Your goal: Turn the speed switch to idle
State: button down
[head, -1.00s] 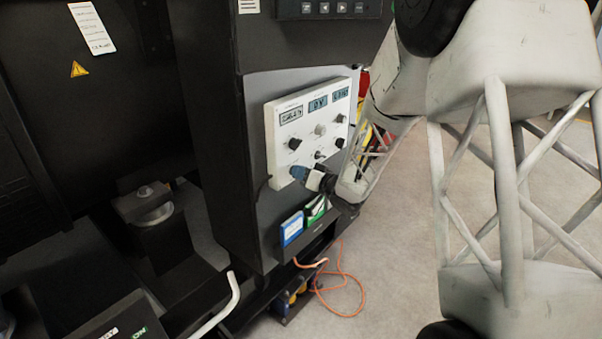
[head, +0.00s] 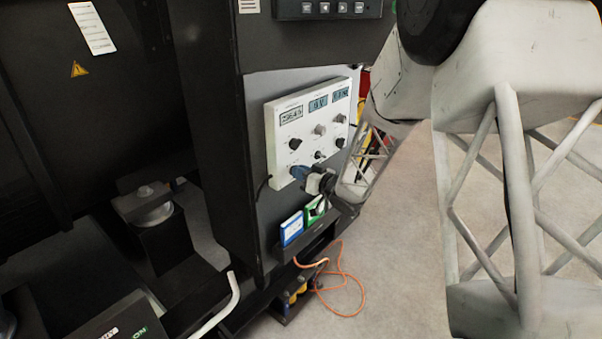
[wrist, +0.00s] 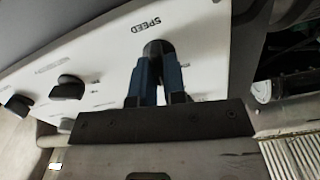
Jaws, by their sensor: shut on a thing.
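The white control panel (head: 285,142) is on the side of the dark cabinet, with small displays along its top and several dark knobs. In the wrist view the panel (wrist: 205,50) appears turned over, with the word SPEED printed beside a dark round knob (wrist: 157,47), the speed switch. My gripper (wrist: 157,75) has its two blue fingers shut on this knob, which is partly hidden between them. In the head view my gripper (head: 300,174) reaches the panel's lower edge from the right, and it hides the speed switch there. I cannot read the switch's position.
Other dark knobs (wrist: 68,87) sit beside the speed switch on the panel. Blue and green boxes (head: 292,229) stand in a holder below the panel. An orange cable (head: 342,290) lies on the floor. Open floor (head: 400,230) is to the right.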

jog(key=n, duration=0.7)
jog(key=shift+s+a+n, duration=0.1)
jog(key=shift+s+n, duration=0.05)
jog(key=shift+n, duration=0.25)
dwell(0.3)
jog(key=c, duration=1.2)
grip_release()
jog(key=shift+v, duration=3.9)
